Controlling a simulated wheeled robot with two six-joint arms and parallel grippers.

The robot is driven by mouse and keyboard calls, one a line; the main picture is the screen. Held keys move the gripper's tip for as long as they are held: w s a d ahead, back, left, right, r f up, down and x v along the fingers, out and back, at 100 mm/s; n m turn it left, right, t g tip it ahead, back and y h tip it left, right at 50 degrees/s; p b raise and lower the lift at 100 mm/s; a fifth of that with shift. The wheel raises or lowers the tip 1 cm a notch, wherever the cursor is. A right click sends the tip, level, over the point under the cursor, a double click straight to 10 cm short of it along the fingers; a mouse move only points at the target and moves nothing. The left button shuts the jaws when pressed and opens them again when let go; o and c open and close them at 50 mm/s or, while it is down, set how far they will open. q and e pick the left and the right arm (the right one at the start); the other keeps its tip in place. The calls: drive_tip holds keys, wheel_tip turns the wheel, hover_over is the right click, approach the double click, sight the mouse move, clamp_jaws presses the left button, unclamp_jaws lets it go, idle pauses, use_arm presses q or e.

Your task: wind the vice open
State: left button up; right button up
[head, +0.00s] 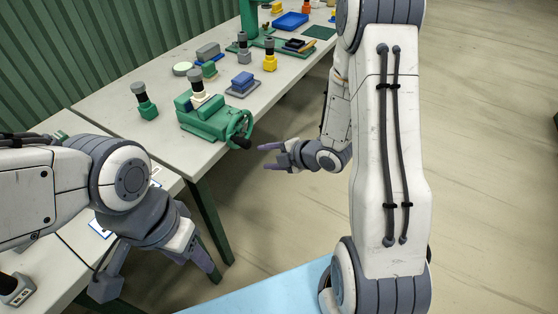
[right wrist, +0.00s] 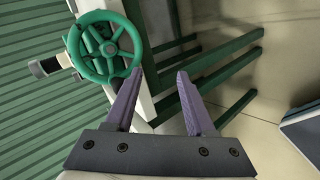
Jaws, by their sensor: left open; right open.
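The green vice (head: 203,118) stands near the front edge of the bench. Its green handwheel (head: 238,124), with a dark knob (head: 241,142), faces the bench's front edge. In the right wrist view the spoked handwheel (right wrist: 106,47) is at the upper left, beyond the left fingertip. My right gripper (head: 264,156) is open and empty, just off the bench edge, to the right of the wheel and apart from it in the head view; its open fingers also show in the right wrist view (right wrist: 160,74). My left gripper (head: 216,277) is low at the lower left, away from the vice.
A green-and-black fitting (head: 146,101) stands left of the vice, and a blue block (head: 242,82) on a tray lies behind it. A yellow fitting (head: 270,55) is farther back. Open floor (head: 478,130) lies to the right. A green bench leg (head: 211,212) is below the edge.

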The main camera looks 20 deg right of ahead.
sight(249, 146)
drive_tip(key=s+d+r+n+t+y, duration=0.2)
drive_tip(key=s+r+n+t+y, duration=0.1)
drive_tip(key=s+n+t+y, duration=0.15)
drive_tip(key=shift+y, duration=0.35)
drive_tip(key=shift+p+x, duration=0.8)
drive_tip(key=shift+x, duration=3.8)
drive_tip(key=shift+w+f+b, duration=0.2)
drive_tip(key=shift+b, duration=0.2)
